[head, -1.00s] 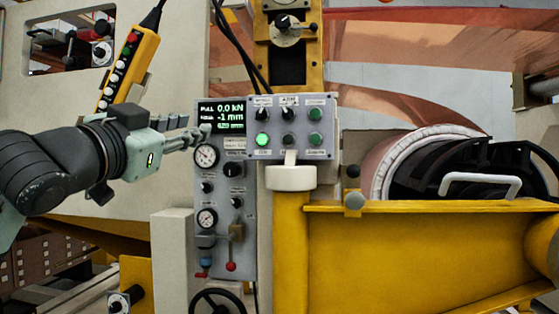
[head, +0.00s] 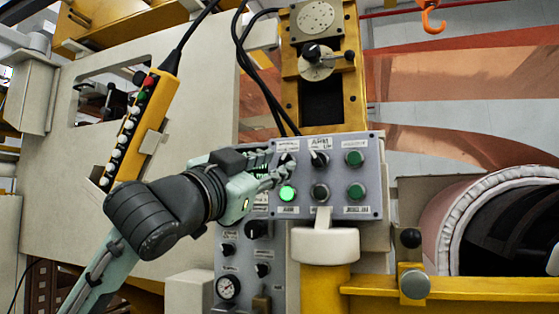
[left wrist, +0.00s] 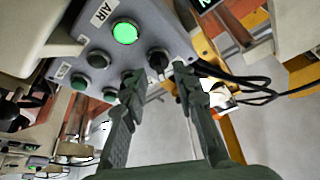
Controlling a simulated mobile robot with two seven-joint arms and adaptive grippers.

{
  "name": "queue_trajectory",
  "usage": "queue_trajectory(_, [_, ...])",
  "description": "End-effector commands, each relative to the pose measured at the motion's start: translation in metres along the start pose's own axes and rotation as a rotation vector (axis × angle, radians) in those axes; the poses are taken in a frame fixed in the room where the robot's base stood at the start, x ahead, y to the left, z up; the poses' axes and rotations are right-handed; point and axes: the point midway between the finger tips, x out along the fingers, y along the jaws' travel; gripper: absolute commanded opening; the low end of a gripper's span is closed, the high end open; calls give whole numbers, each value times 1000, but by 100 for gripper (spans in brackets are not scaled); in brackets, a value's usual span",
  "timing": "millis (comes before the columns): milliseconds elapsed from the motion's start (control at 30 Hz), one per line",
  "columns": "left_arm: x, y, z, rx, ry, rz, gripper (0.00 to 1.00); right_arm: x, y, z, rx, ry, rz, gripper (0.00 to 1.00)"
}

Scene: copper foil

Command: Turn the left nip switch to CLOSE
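A grey control box (head: 335,205) carries several switches and buttons. Its top-left black knob (head: 287,160) is partly covered by my left gripper (head: 281,174); I take it as the left nip switch, though its label is too small to read. In the left wrist view this knob (left wrist: 158,60) lies between my two open fingertips (left wrist: 160,82). One finger overlaps the neighbouring top-middle knob; the other is at the box's edge. I cannot tell whether they touch the knob, or which way it is turned. My right gripper is not in view.
A lit green button (head: 287,194) sits just below the fingers, and the ARM knob (head: 320,158) is close to their right. Black cables (head: 262,75) hang above the box.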

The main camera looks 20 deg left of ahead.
Motion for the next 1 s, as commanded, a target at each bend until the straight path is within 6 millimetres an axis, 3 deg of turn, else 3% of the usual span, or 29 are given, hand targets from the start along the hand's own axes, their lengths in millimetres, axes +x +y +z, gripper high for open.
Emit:
queue_trajectory(200, [19,0,0,-1,0,0,28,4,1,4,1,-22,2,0])
queue_trajectory(467, [20,0,0,0,1,0,28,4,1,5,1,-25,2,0])
queue_trajectory(700, [20,0,0,-1,0,0,0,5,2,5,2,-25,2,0])
queue_trajectory(1000, [20,1,0,-24,0,-8,0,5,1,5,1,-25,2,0])
